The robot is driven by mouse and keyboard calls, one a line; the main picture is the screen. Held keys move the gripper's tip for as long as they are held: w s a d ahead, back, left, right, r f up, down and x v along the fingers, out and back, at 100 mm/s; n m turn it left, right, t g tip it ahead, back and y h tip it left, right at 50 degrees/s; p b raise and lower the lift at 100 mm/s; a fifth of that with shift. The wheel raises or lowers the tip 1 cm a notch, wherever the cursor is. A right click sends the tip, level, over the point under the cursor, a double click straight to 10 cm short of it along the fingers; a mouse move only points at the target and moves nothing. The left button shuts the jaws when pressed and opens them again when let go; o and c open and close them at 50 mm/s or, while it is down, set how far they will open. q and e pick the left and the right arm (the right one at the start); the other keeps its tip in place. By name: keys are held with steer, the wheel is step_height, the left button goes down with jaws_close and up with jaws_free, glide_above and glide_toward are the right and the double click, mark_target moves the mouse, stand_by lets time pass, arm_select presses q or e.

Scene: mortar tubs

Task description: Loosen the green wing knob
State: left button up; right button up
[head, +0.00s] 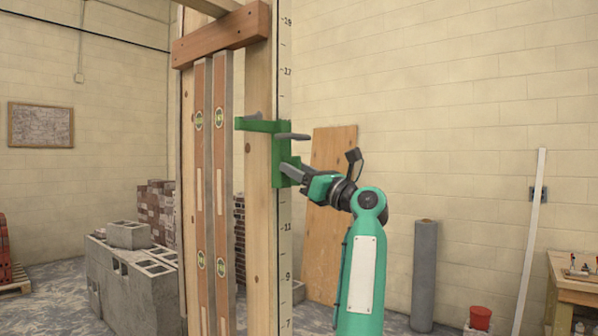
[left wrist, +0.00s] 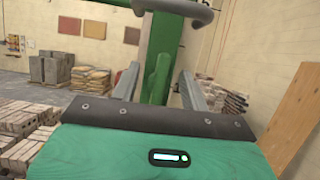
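A green clamp bracket (head: 262,125) with a grey bar sits around the tall wooden post (head: 259,195) with the number scale. The left wrist view shows the upright green wing knob (left wrist: 158,78) against the bracket's green body, below a grey curved bar (left wrist: 175,9). In the head view I cannot make the knob out apart from the bracket and fingers. My left gripper (head: 290,172) reaches the bracket from the right. In the left wrist view its two grey fingers (left wrist: 160,88) are spread, one on each side of the knob, with gaps visible. My right gripper is in neither view.
Two long levels (head: 208,180) stand left of the post under a wooden crosspiece (head: 220,34). A plywood sheet (head: 330,215) leans on the wall behind my left arm. Concrete blocks (head: 135,285) stand at left. A grey roll (head: 424,270) and a wooden bench (head: 577,292) are at right.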

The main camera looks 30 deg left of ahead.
arm_select(q)
steer(key=w+b+v, duration=0.1)
steer(key=b+v, duration=0.3)
steer(key=v, duration=0.9)
steer(key=shift+s+d+f, duration=0.2)
steer(key=shift+s+d, duration=0.2)
steer(key=shift+s, duration=0.1)
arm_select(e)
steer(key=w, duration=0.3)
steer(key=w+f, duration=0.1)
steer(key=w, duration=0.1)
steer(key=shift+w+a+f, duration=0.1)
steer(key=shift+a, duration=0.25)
